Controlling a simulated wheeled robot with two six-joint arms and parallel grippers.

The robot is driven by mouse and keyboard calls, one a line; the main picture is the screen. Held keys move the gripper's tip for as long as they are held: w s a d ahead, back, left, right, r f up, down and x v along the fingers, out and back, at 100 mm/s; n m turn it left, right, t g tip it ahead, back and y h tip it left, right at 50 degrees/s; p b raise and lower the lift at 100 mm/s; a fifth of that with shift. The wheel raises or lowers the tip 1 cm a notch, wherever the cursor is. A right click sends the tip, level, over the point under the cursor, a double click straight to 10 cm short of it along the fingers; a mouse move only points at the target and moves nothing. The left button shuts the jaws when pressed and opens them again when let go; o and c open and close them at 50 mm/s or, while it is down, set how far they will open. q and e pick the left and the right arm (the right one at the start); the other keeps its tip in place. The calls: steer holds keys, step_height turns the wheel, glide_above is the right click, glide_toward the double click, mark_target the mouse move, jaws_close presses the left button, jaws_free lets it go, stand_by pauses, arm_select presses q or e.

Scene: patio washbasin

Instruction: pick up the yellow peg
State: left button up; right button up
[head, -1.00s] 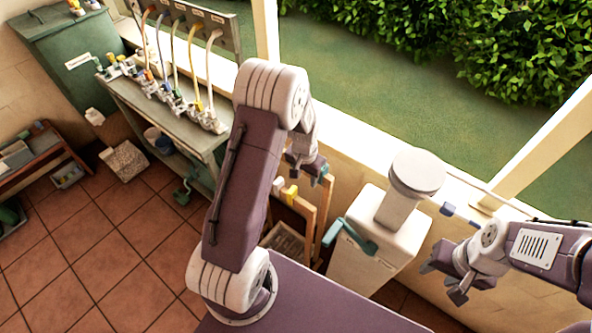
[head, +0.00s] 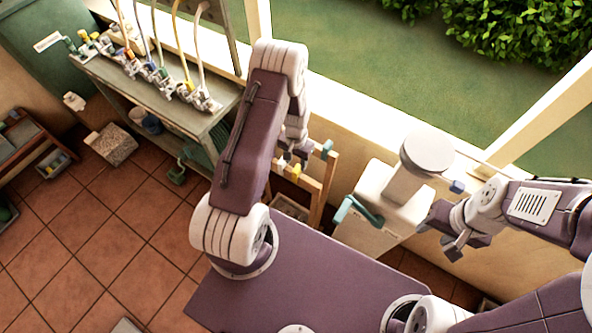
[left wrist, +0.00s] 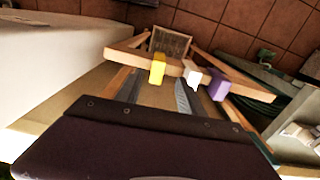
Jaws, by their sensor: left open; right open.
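The yellow peg (head: 296,172) is on a wooden rack (head: 314,184) beside the wall. In the left wrist view the yellow peg (left wrist: 157,68) stands at the rack's bar (left wrist: 125,54), with a white peg (left wrist: 192,72) and a purple peg (left wrist: 218,86) to its right. My left gripper (head: 294,150) is open and close above the yellow peg. In the left wrist view its two fingers (left wrist: 155,92) are apart, and the peg shows beyond them, between their lines; nothing is held. My right gripper (head: 447,232) is open and empty, at the right.
A white pedestal unit with a round top (head: 428,152) and a teal lever (head: 358,209) stands right of the rack. A green bench with taps and hoses (head: 150,80) is at the left. The tiled floor (head: 115,235) is mostly clear.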

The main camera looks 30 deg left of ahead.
mark_target(297, 168)
arm_select(q)
steer(key=shift+d+f, duration=0.1)
steer(key=shift+f, duration=0.05)
steer(key=f+p, duration=0.2)
steer(key=f, duration=0.2)
steer(key=shift+d+f, duration=0.2)
steer(key=shift+a+f, duration=0.15)
steer(key=shift+f, duration=0.05)
steer(key=shift+r, duration=0.1)
jaws_close()
steer(key=shift+r, duration=0.1)
